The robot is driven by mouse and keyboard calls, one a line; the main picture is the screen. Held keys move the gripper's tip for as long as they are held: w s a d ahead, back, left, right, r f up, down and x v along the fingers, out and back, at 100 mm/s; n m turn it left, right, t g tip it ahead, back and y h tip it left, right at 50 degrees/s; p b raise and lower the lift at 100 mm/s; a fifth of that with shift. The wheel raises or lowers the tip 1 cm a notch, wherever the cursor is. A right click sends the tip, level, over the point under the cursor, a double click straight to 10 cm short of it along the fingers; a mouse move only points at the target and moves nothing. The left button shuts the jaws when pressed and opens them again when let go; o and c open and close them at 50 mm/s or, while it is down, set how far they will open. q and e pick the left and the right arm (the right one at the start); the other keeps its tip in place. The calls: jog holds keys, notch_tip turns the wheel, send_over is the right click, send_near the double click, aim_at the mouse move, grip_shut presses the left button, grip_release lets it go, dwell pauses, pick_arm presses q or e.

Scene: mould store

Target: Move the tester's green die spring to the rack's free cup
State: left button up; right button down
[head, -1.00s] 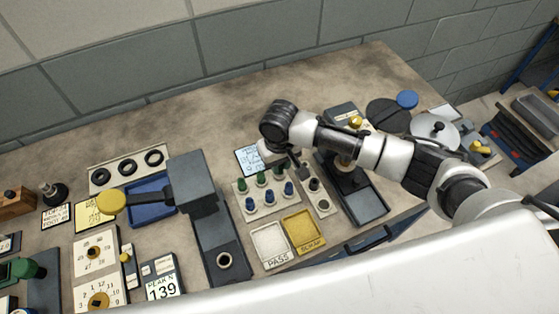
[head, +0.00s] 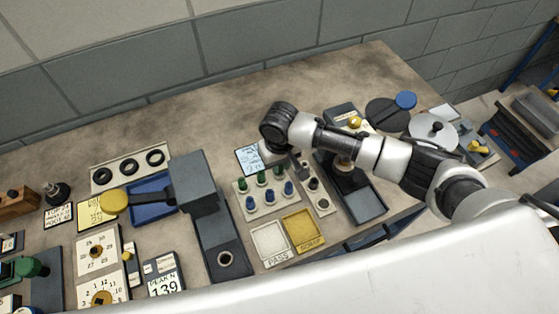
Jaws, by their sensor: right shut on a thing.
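My right gripper (head: 300,167) reaches in from the right and is low over the back right of the spring rack (head: 262,211). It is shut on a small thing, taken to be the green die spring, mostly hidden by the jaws. The rack bears green springs (head: 261,179) in the back row and blue springs (head: 269,197) in front. A narrow strip with cups (head: 322,205) stands at its right. The rack's free cup cannot be made out. The grey tester (head: 212,235) with a yellow-ended lever has a round seat (head: 225,258) that looks empty. My left gripper is out of view.
A white PASS tray (head: 269,242) and a yellow SCRAP tray (head: 303,230) lie in front of the rack. A dark stand (head: 362,206) is close to its right. A blue tray (head: 150,190) lies left of the tester. The bench's back is clear.

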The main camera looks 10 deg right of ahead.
jog(key=shift+f+p, duration=0.2)
jog(key=shift+p, duration=0.6)
dwell(0.9)
jog(key=shift+f, duration=0.75)
dwell(0.5)
jog(key=c, duration=0.5)
grip_release()
notch_tip(320, 180, up, 5)
jog(key=p, duration=0.5)
jog(key=shift+r+p, duration=0.2)
jog(key=shift+p, duration=0.15)
jog(key=shift+r+p, duration=0.7)
jog(key=shift+r, duration=0.4)
